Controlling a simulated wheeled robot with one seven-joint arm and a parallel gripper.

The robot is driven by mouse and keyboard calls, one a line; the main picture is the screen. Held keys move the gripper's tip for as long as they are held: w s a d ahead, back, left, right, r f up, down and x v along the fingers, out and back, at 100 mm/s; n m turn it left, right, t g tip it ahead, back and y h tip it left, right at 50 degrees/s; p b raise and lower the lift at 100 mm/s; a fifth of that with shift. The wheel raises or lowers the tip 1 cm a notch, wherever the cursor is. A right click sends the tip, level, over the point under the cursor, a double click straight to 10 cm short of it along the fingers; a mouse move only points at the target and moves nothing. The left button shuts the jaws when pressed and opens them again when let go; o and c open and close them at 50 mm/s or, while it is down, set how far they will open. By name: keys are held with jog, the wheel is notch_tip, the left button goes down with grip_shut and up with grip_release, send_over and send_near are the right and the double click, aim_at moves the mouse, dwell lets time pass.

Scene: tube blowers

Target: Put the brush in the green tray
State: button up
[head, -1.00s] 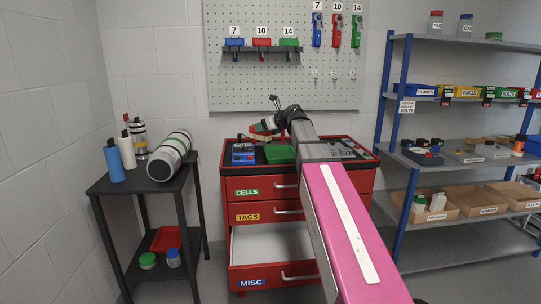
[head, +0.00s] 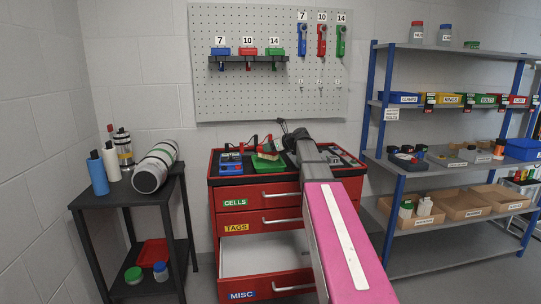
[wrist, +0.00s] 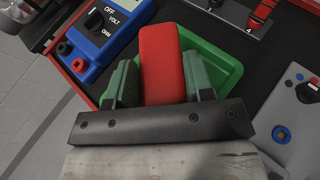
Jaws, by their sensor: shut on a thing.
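The green tray (head: 262,167) sits on top of the red tool cart, and it also shows in the wrist view (wrist: 229,72) beneath my gripper. My gripper (wrist: 160,85) is shut on a red block-like thing (wrist: 160,52), which I take to be the brush. Its bristles cannot be seen. In the wrist view the brush lies over the tray's inside, between the two dark green fingers. I cannot tell whether the brush touches the tray floor.
A blue multimeter (wrist: 105,38) stands close left of the tray. A grey box with knobs (wrist: 290,125) lies to its right. The cart's lower drawer (head: 265,255) is open. A black side table (head: 130,190) stands left and a shelf rack (head: 450,160) right.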

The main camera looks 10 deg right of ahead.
aim_at(271, 154)
jog(key=shift+f, duration=1.75)
jog(key=o, duration=0.9)
jog(key=shift+f, duration=0.1)
jog(key=shift+o, duration=0.2)
jog(key=v, duration=1.2)
